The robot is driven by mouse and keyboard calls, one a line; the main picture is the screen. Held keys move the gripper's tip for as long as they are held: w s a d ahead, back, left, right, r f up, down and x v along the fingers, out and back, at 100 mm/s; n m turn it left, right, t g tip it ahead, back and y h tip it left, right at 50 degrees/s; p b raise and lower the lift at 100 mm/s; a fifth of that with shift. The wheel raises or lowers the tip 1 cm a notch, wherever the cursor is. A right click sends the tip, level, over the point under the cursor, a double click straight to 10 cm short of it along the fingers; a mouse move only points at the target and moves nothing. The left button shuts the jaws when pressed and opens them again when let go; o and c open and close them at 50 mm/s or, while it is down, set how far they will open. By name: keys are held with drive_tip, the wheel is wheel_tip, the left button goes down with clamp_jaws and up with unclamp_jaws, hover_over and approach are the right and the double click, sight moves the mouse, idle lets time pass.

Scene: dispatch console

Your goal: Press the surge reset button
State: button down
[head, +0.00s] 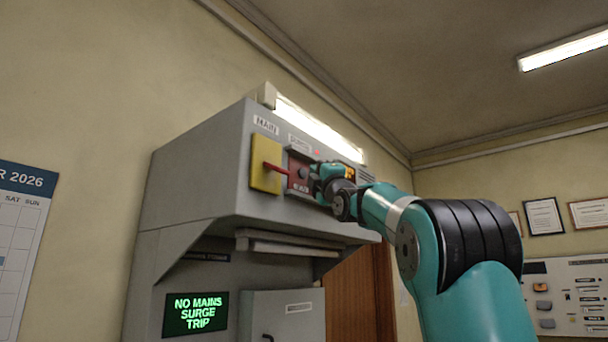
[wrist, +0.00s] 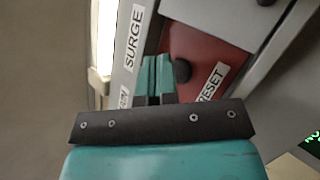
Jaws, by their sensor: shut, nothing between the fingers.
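The surge reset button is a dark round knob (wrist: 182,71) on a red plate (wrist: 208,50) marked RESET in the wrist view. A SURGE label (wrist: 133,38) is beside the plate. In the head view the red plate (head: 299,172) is on the upper face of the grey console, right of the yellow MAIN plate. My gripper (head: 316,172) is at the right part of that plate. In the wrist view my gripper's teal fingers (wrist: 156,66) are shut and empty, just left of the knob. I cannot tell whether they touch it.
A red lever (head: 276,169) sticks out from the yellow MAIN plate (head: 264,164), close to the red plate. A small red light glows above the red plate. The green screen (head: 195,313) reads NO MAINS SURGE TRIP. A lit tube lamp (head: 318,132) runs along the console top.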

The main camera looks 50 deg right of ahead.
idle(0.8)
drive_tip(key=shift+w+h, duration=0.3)
drive_tip(key=shift+w, duration=0.1)
drive_tip(key=shift+w, duration=0.4)
idle(0.7)
drive_tip(key=shift+s+b, duration=0.75)
drive_tip(key=shift+b, duration=0.05)
